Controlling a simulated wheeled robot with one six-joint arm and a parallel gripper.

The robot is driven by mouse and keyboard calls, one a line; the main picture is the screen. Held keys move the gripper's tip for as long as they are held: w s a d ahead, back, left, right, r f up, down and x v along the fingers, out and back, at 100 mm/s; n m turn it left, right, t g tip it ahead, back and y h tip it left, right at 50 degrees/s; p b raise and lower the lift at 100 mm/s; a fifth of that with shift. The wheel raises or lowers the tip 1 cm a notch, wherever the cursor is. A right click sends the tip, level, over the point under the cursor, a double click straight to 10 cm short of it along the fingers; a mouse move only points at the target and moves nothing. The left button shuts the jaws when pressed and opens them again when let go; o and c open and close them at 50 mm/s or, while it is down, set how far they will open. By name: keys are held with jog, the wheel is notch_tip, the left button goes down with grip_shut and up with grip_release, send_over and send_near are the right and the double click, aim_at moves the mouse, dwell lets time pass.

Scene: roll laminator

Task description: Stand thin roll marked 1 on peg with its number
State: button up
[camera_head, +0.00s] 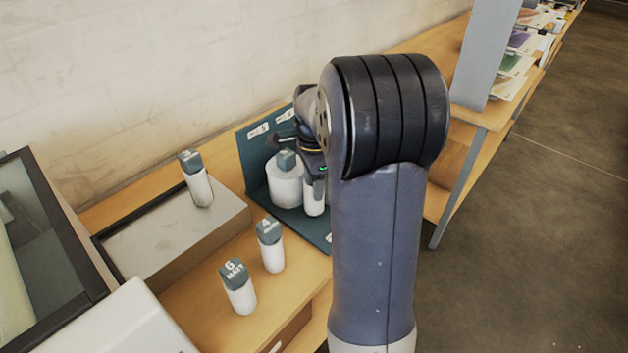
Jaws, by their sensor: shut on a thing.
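My gripper (314,176) is at the dark teal peg stand (252,172), partly hidden by my arm. It is shut on a thin white roll (314,200), which looks upright. The roll's top and number are hidden by the gripper. It is close to the right of a wide white roll (285,187) with a grey top, standing on the stand. I cannot tell whether the thin roll touches the base or sits around a peg. White number labels show on the stand's back panel, too small to read surely.
A thin roll marked 6 MATT (239,290) and another grey-capped thin roll (271,248) stand on the wooden table (205,296). A further one (197,181) stands on a flat grey box (160,240). A dark-framed machine (45,240) is at left, a grey post (485,55) at right.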

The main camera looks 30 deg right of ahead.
jog(key=shift+f, duration=0.35)
jog(key=o, duration=1.1)
jog(key=shift+r, duration=0.1)
notch_tip(320, 180, up, 8)
jog(key=p, duration=0.6)
jog(key=shift+p, duration=0.3)
jog(key=shift+f, duration=0.25)
